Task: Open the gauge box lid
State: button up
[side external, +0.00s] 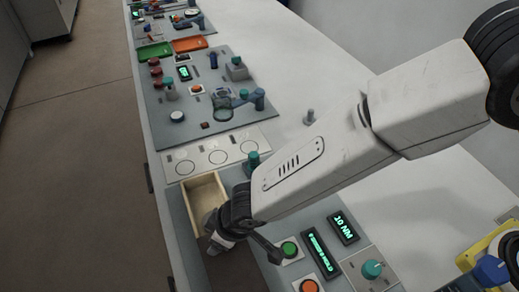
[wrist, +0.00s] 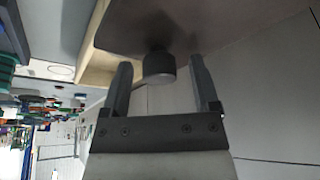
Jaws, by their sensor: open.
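The gauge box (side external: 196,184) is a light wooden box with part of its pale inside showing in the side view. Its wooden edge (wrist: 97,62) also shows in the wrist view. The lid (wrist: 215,22) is a flat grey-brown panel with a round dark grey knob (wrist: 160,68). My gripper (side external: 216,243) is at the near end of the box, pointing down. In the wrist view my open gripper (wrist: 161,68) has one finger on each side of the knob, with gaps visible. My gripper and arm hide part of the box and lid in the side view.
Green (side external: 290,249) and orange (side external: 309,287) buttons and a lit display (side external: 343,227) sit close to the right of my gripper. A white panel with circles (side external: 215,152) lies beyond the box. A control board (side external: 205,100) with knobs stands farther back. Open floor lies left.

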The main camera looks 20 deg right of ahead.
jog(key=shift+r, duration=0.1)
jog(key=v, duration=0.7)
jog(key=shift+r, duration=0.25)
jog(key=shift+d, duration=0.15)
dwell(0.3)
jog(key=w+d+r+m+h, duration=0.15)
jog(key=w+d, duration=0.35)
jog(key=d, duration=0.7)
jog(key=s+d+r+m+h, duration=0.1)
jog(key=s+d+m, duration=0.2)
jog(key=d, duration=1.1)
jog(key=s+d+r+m, duration=0.1)
jog(key=s+d+m, duration=0.3)
jog(key=d, duration=1)
jog(key=shift+d+g+h, duration=0.2)
jog(key=shift+g+h, duration=0.1)
jog(key=shift+h, duration=0.05)
